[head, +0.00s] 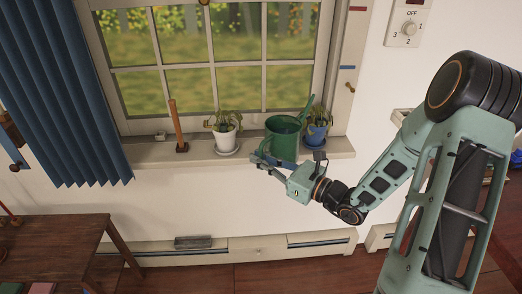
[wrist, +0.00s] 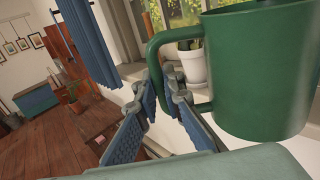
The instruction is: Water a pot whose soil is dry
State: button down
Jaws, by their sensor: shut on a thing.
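A green watering can (head: 282,139) with its spout to the upper right is at the window sill; it also fills the right of the wrist view (wrist: 262,70). My gripper (head: 268,160) is shut on its handle, with both fingers around the handle in the wrist view (wrist: 166,84). The can looks upright; I cannot tell whether its base touches the sill. A white pot (head: 226,139) with a drooping plant stands left of the can, and partly behind the handle in the wrist view. A blue pot (head: 317,133) with a plant stands to its right, partly behind the spout. The soil in both is too small to judge.
The window sill (head: 150,160) has an upright brown stick-like object (head: 178,128) at left. A blue curtain (head: 65,90) hangs left of the window. A wooden table (head: 60,235) stands lower left. A further potted plant (wrist: 75,104) stands on the floor in the wrist view.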

jog(key=m+p, duration=0.1)
jog(key=r+m+p, duration=0.1)
jog(key=p, duration=0.1)
jog(key=a+r+m+p, duration=0.1)
jog(key=shift+s, duration=0.4)
jog(key=shift+w+d+r+m+p, duration=0.1)
jog(key=shift+r+m+p, duration=0.5)
jog(key=shift+r+p, duration=1)
jog(key=shift+w+d+r+m+p, duration=0.1)
jog(key=shift+r+m+p, duration=0.75)
jog(key=shift+p, duration=1.15)
dwell(3.2)
